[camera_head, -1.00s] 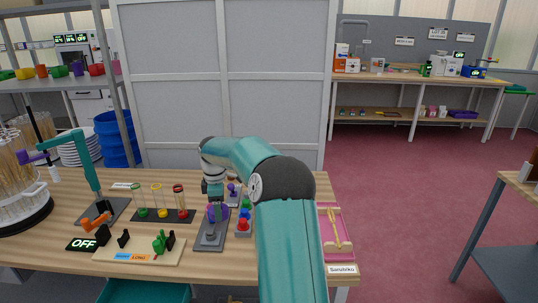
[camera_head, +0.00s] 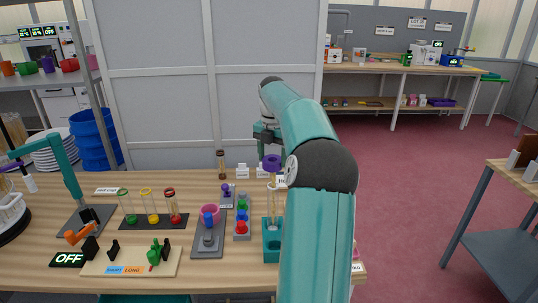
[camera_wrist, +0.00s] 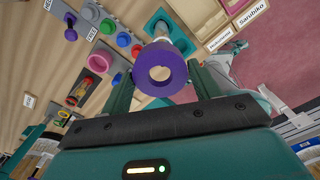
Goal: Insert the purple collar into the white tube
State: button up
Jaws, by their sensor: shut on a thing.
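The tube stands in a teal holder (camera_head: 272,246). In the wrist view the collar (camera_wrist: 143,78) sits between the two fingers of my gripper (camera_wrist: 162,76), its round hole facing the camera. A whitish tube part (camera_wrist: 176,38) shows just beyond it, partly hidden by the collar.
A grey stand (camera_head: 207,243) with a pink cup (camera_head: 209,213) is to the left. Several coloured knobs (camera_head: 242,226) stand between it and the teal holder.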

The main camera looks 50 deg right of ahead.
aim_at(273, 178)
jog(key=shift+s+r, duration=0.15)
jog(key=shift+s, duration=0.2)
jog(key=shift+w+f, duration=0.2)
jog(key=shift+w, duration=0.15)
jog(key=shift+s+f, duration=0.35)
jog(key=shift+f, duration=0.1)
jog(key=shift+w+f, duration=0.15)
jog(key=shift+f, duration=2.2)
jog(key=shift+f, duration=1.4)
